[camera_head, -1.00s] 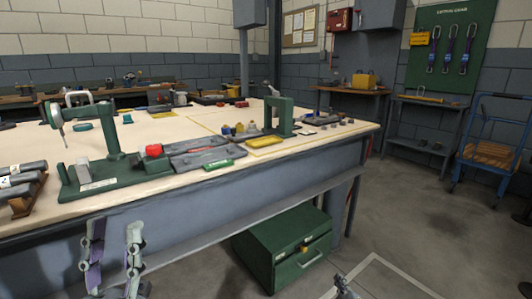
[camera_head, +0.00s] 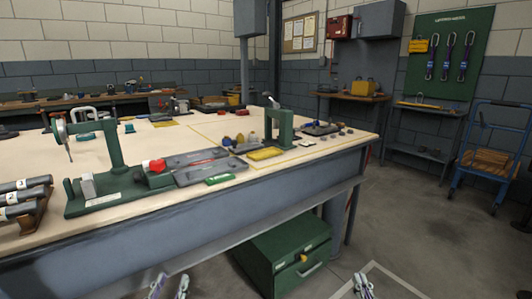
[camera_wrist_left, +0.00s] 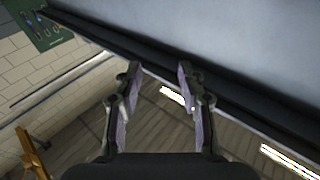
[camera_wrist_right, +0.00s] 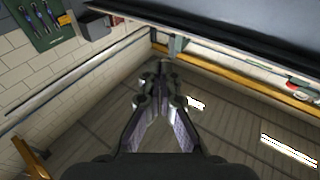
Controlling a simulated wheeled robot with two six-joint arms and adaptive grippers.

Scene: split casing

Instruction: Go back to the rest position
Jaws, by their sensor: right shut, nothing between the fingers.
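My left gripper (camera_head: 170,287) is low at the bottom edge of the head view, in front of the workbench and below its top. In the left wrist view its two fingers (camera_wrist_left: 157,78) stand apart with nothing between them.
The workbench (camera_head: 250,205) carries a green press stand (camera_head: 115,165), grey casing parts (camera_head: 210,171), a yellow tray (camera_head: 265,154) and a rack of cylinders (camera_head: 25,200). A green chest (camera_head: 285,255) stands under the bench. The floor to the right is open, with a blue cart (camera_head: 490,160) beyond.

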